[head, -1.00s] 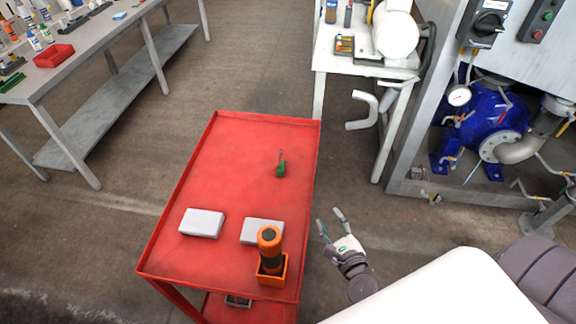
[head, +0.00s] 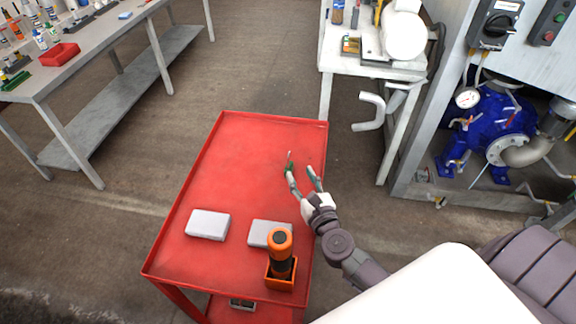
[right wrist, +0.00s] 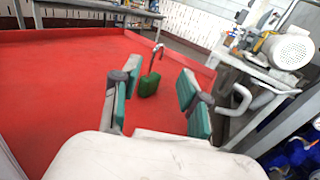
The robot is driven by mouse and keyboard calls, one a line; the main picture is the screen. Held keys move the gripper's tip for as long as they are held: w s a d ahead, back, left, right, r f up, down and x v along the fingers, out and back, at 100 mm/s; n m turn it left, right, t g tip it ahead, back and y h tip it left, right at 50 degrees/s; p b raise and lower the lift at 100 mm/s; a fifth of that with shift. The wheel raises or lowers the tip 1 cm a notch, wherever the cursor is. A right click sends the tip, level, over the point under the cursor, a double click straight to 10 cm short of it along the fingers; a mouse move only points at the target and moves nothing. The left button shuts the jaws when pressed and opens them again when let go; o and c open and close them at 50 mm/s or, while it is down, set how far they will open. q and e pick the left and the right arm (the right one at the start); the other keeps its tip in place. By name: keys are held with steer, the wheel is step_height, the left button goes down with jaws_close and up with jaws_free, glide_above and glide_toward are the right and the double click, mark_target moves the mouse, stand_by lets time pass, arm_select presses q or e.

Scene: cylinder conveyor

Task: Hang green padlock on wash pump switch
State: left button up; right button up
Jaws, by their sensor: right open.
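The green padlock (head: 289,167) stands on the red cart top with its shackle up. In the head view my right gripper's fingertips (head: 302,176) partly cover it. In the right wrist view the padlock (right wrist: 149,84) shows between and beyond the open fingers (right wrist: 155,95), and nothing is held. The wash pump switch seems to be the black rotary switch (head: 497,24) on the grey panel at the upper right; its label is too small to read. My left gripper is not in view.
The red cart (head: 225,165) also holds two pale boxes (head: 208,225) and an orange bin (head: 280,283) with an orange-and-black item. A blue pump (head: 490,130) sits below the switch panel. A white table (head: 375,70) stands behind the cart.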

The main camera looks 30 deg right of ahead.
steer(key=w, duration=0.3)
steer(key=w+p, duration=0.1)
steer(key=w, duration=0.2)
steer(key=shift+w+d, duration=0.2)
steer(key=shift+w, duration=0.1)
steer(key=shift+s, duration=0.1)
jaws_close()
